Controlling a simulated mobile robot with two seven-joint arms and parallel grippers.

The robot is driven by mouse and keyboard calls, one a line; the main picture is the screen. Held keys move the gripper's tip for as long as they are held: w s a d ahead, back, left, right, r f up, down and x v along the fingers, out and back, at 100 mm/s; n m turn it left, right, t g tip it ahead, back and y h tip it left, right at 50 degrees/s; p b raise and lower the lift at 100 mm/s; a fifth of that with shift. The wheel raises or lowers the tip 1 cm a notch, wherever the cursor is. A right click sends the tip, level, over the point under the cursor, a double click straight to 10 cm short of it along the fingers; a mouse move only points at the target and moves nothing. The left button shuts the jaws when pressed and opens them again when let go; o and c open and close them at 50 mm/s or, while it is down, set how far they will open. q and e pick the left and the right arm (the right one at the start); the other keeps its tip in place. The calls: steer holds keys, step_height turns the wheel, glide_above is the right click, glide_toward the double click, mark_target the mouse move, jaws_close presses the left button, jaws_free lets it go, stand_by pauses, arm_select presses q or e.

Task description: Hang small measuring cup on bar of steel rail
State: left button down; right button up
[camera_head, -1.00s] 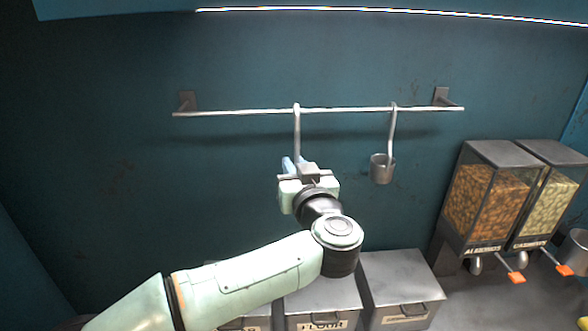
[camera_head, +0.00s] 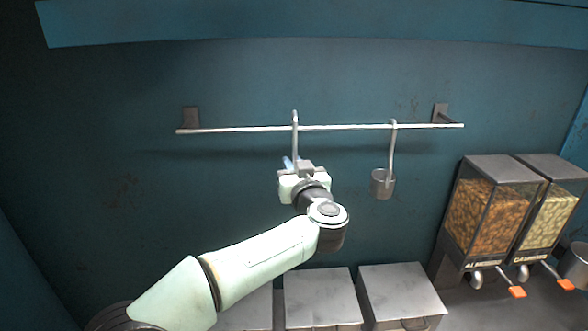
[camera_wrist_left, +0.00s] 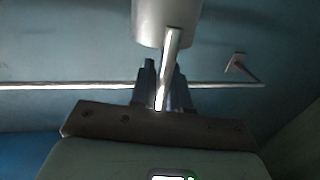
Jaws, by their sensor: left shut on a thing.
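My left gripper (camera_head: 297,170) is shut on the long handle (camera_head: 295,140) of a metal measuring cup, just below the steel rail's bar (camera_head: 240,129). The handle's hooked top rises a little above the bar. I cannot tell whether the hook is over the bar or only in front of it. In the left wrist view the grey cup (camera_wrist_left: 165,22) fills the top middle, and its handle runs between the dark fingers (camera_wrist_left: 163,88). The bar (camera_wrist_left: 60,86) passes behind them. In the head view the gripper mostly hides the cup's bowl. My right gripper is out of view.
Another metal cup (camera_head: 382,183) hangs by its hook on the right part of the bar. Wall brackets (camera_head: 191,117) hold the bar at both ends. Lidded bins (camera_head: 318,298) stand below, and nut dispensers (camera_head: 492,205) at right. The bar's left part is free.

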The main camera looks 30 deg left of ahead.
arm_select(q)
steer(key=w+a+f, duration=0.3)
steer(key=w+f, duration=0.1)
steer(key=w, duration=0.1)
steer(key=shift+w+a, duration=0.25)
steer(key=shift+w, duration=0.1)
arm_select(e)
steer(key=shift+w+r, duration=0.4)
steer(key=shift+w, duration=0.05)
arm_select(q)
steer(key=shift+r, duration=0.1)
stand_by(0.3)
steer(key=c, duration=1)
jaws_free()
steer(key=shift+c, duration=0.2)
steer(key=b+v, duration=0.2)
steer(key=v, duration=1.1)
steer(key=shift+s+d, duration=0.15)
steer(key=shift+d, duration=0.05)
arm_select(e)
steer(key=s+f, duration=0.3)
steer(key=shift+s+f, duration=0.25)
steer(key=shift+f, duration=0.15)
